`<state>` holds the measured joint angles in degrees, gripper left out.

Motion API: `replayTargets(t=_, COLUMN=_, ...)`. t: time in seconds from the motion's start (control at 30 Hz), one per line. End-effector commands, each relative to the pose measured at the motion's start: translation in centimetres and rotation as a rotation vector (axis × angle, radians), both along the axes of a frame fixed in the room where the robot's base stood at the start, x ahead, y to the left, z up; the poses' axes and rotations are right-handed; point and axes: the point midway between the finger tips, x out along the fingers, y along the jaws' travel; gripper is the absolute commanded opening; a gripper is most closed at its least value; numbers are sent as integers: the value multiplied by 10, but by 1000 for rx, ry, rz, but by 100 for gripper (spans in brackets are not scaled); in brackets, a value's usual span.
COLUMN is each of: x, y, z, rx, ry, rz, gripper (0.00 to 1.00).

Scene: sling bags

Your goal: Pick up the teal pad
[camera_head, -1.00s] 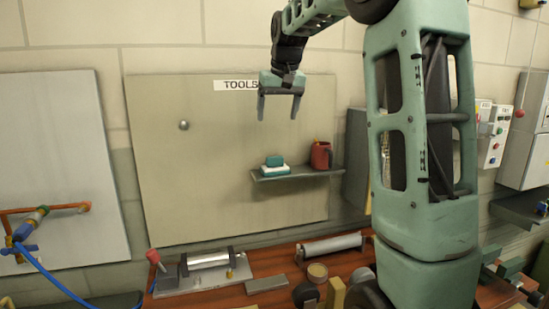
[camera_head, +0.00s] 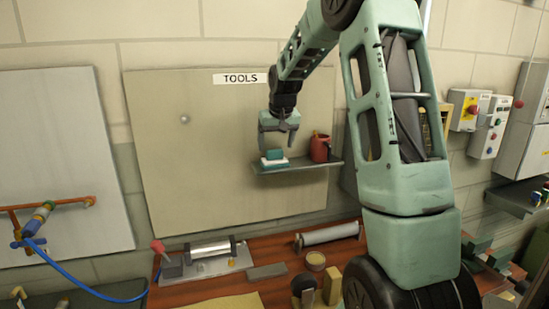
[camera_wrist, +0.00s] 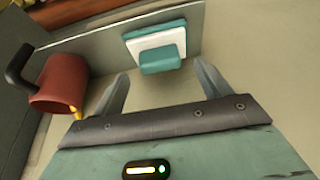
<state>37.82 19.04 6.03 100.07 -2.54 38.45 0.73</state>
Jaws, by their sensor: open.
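A small teal pad (camera_head: 274,154) tops a small stack on the wall shelf (camera_head: 300,167). A white layer (camera_head: 270,162) lies under it, and a larger teal piece lies at the bottom. In the wrist view the teal pad (camera_wrist: 160,62) is ahead of my gripper (camera_wrist: 161,72), in line with the gap between the fingertips. My gripper (camera_head: 278,146) is open, pointing down just above the stack, with nothing held. I cannot tell whether the fingers touch the pad.
A red mug (camera_head: 320,147) with something yellow in it stands on the shelf to the right of the stack; it is also close beside a finger in the wrist view (camera_wrist: 60,85). A board (camera_head: 165,160) backs the shelf. Below is a cluttered workbench (camera_head: 277,243).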

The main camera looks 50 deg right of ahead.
Motion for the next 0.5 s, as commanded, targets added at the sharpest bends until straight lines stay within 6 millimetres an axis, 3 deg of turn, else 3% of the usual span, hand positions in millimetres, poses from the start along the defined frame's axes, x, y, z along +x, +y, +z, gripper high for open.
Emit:
replayTargets(t=0.23, x=11, y=-6, z=-29, rx=3, ry=3, rz=0, gripper=76)
replayTargets(t=0.5, x=12, y=-6, z=-34, rx=1, ry=1, rz=1, gripper=76)
